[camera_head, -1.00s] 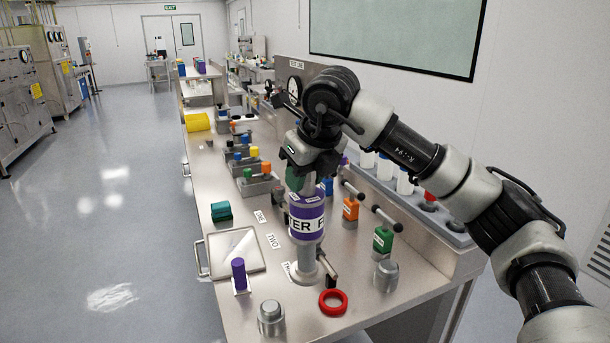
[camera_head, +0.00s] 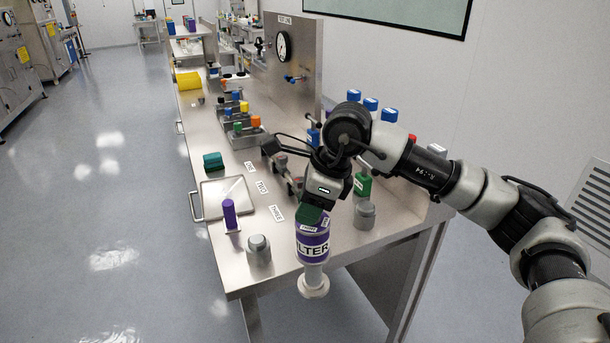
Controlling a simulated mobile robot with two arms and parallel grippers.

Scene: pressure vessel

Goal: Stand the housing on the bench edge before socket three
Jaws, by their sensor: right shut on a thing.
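The housing (camera_head: 313,252) is a grey cylinder with a purple band lettered FILTER and a pale round flange below. My right gripper (camera_head: 311,213) is shut on its top end, with a dark green part showing at the grip. The housing hangs roughly upright. In the head view its flange (camera_head: 313,286) overlaps and drops below the near bench edge, with floor behind it. The bench (camera_head: 235,272) carries the labels ONE, TWO and THREE (camera_head: 276,213). I cannot make out socket three clearly; my arm covers part of that area. My left gripper is out of view.
A grey knobbed cylinder (camera_head: 258,250) stands left of the housing, another (camera_head: 365,215) to its right. A green block (camera_head: 213,162) lies farther back. Open floor lies left of the bench.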

